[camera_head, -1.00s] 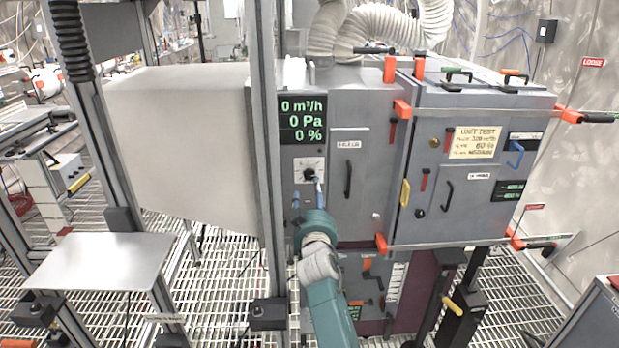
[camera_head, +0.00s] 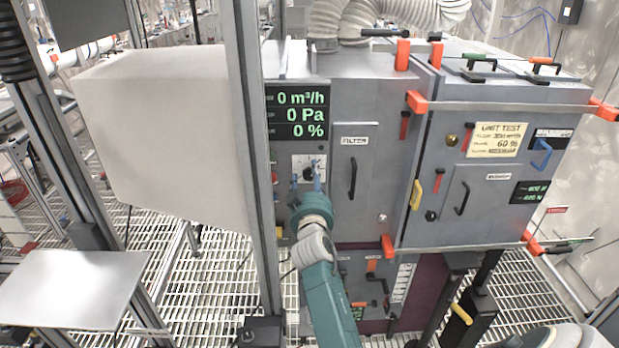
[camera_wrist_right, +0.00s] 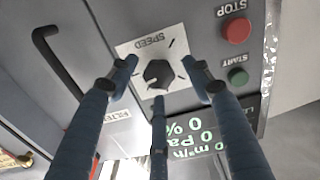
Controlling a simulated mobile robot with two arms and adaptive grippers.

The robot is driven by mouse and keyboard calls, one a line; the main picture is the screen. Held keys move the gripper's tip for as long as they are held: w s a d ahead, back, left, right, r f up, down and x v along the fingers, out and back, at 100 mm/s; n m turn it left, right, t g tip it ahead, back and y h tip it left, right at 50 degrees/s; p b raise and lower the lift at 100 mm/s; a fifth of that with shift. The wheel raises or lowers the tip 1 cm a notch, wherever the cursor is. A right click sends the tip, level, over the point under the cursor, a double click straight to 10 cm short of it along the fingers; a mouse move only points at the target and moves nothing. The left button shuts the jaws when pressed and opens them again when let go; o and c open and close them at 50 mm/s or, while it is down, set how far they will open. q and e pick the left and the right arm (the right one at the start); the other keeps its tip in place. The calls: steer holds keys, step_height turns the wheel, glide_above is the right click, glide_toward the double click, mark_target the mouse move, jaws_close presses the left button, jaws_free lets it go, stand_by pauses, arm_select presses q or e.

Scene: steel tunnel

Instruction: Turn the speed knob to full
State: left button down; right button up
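The speed knob (camera_wrist_right: 158,73) is a black knob on a white plate marked SPEED, seen upside down in the right wrist view. In the head view its white plate (camera_head: 300,162) is below the green readout, partly hidden by my gripper. My right gripper (camera_head: 307,182) has its blue fingers at the knob. In the right wrist view its fingers are spread around the knob, with visible gaps at the sides. I cannot tell whether the lower finger touches it. The display (camera_head: 298,112) reads 0 m³/h, 0 Pa and 0 %. My left gripper is not in view.
A red STOP button (camera_wrist_right: 237,31) and a green START button (camera_wrist_right: 238,76) sit beside the speed plate. A filter door handle (camera_head: 352,178) is to the right of the knob. A metal post (camera_head: 250,150) stands close to the left.

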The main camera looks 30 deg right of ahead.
steer(key=c, duration=1.1)
steer(key=shift+m+b, duration=0.8)
steer(key=shift+b, duration=0.05)
steer(key=shift+r+m, duration=0.15)
steer(key=shift+m, duration=0.25)
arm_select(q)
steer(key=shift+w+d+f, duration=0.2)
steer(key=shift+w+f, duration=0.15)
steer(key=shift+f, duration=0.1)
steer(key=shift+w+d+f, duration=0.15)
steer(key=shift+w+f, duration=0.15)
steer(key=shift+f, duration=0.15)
arm_select(e)
steer(key=shift+r, duration=0.1)
steer(key=shift+c, duration=0.3)
steer(key=o, duration=1.2)
steer(key=shift+c, duration=0.2)
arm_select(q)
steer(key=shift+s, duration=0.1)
arm_select(e)
steer(key=shift+w, duration=0.1)
